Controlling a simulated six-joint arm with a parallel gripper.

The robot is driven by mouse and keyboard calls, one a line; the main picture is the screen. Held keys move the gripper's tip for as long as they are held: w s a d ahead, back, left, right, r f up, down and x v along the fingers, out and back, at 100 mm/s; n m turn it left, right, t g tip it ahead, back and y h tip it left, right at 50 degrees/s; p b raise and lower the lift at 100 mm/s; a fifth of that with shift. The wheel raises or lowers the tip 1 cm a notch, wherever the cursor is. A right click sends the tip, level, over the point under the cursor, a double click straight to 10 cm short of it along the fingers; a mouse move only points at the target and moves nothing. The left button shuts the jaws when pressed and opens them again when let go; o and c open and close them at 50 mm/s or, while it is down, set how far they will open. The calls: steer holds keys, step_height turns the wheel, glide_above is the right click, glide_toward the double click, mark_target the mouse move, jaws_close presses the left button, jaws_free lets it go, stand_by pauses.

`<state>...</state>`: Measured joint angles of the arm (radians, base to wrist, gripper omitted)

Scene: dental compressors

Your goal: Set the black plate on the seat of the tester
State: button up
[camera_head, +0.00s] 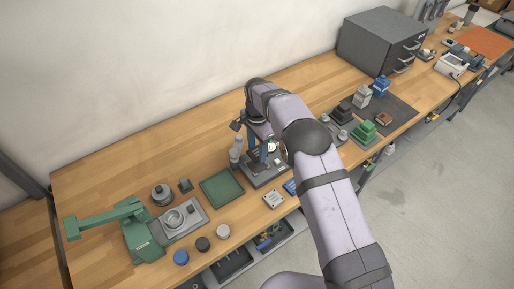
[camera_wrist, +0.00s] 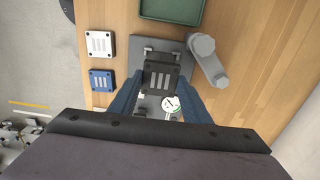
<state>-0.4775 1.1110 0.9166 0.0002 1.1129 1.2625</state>
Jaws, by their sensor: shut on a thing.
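In the wrist view the black plate (camera_wrist: 160,76), with pale slots on its face, sits between the two blue fingers of my gripper (camera_wrist: 161,84). The gripper is shut on it. The plate is over the grey base of the tester (camera_wrist: 136,48), near a pair of grey blocks at its far end. A round white dial (camera_wrist: 170,104) shows just below the plate. The seat is hidden under the plate, and I cannot tell whether they touch. In the head view my gripper (camera_head: 262,153) is low over the tester (camera_head: 262,179), partly covered by my arm.
A white plate (camera_wrist: 100,44) and a blue plate (camera_wrist: 102,80) lie beside the tester. A grey post with an arm (camera_wrist: 205,60) stands close on its other side. A green tray (camera_head: 221,187) and a green press (camera_head: 140,235) are to the left. Small parts crowd the right.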

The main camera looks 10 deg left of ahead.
mark_target(257, 152)
steer(key=shift+f+b, duration=1.05)
steer(key=shift+f, duration=0.95)
steer(key=shift+f+b, duration=1.05)
steer(key=shift+f, duration=0.05)
stand_by(1.6)
stand_by(0.3)
steer(key=o, duration=1.2)
steer(key=shift+o, duration=0.7)
steer(key=shift+o, duration=1.4)
steer(key=shift+r+p, duration=2.15)
steer(key=shift+r, duration=1.35)
